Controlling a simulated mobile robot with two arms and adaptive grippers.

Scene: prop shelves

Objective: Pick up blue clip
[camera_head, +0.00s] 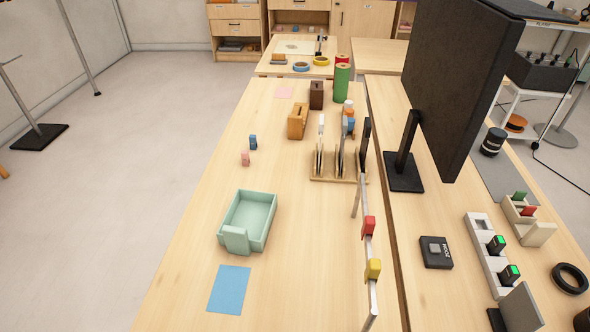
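A small blue clip-like piece (253,142) stands on the left part of the wooden table (190,255), beside a small pink piece (245,158). Another small blue piece (351,124) shows near the top of the wooden slotted rack (326,179); I cannot tell if it is a clip. A red clip (369,226) and a yellow clip (373,269) sit on a thin metal rail (367,249) at the table's right side. Neither of my grippers is in view.
A mint tray (268,239) and a blue sheet (229,290) lie at the front. Wooden blocks (297,121) and a green cylinder (342,84) stand farther back. A large dark monitor (455,80) stands on the right table. The left table edge is clear.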

